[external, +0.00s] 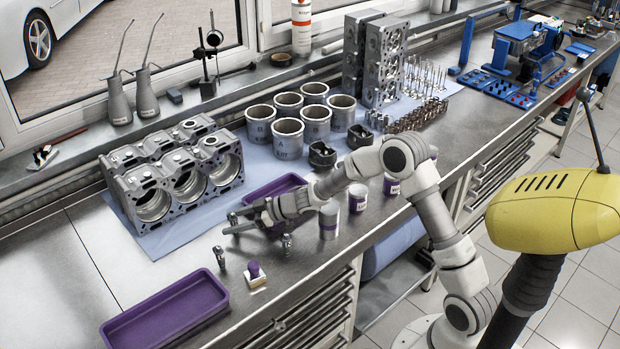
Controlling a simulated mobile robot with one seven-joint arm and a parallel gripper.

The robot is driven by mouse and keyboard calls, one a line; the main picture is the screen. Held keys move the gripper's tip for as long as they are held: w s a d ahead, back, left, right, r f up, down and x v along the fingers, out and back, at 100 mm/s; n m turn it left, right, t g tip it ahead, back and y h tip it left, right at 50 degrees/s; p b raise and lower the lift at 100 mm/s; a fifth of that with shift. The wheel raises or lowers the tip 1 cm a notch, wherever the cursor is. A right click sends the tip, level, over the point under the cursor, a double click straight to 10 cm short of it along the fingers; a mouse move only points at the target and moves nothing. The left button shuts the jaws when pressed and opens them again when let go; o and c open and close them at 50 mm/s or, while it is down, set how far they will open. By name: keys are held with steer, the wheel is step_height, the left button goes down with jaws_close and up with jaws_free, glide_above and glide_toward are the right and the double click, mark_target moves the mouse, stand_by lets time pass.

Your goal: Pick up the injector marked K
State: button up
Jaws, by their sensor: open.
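Small metal parts that look like injectors stand on the bench: one (220,259) at the front left and one (287,243) just right of and below my gripper's jaws. No letter can be read on either, so I cannot tell which is marked K. My gripper (234,225) is open, low over the bench and pointing left. Its fingers lie beyond the front-left part and apart from it. Whether anything stands between the fingers is hard to make out. Several more slim metal parts (425,76) stand at the back on the blue cloth.
An empty purple tray (170,342) lies at the front left; another purple tray (254,197) is partly behind my arm. A purple-knobbed stamp (255,274) sits near the front edge. An engine block (170,183) and several cylinder liners (288,140) stand behind.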

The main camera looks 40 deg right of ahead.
jaws_close()
steer(key=shift+r, duration=0.15)
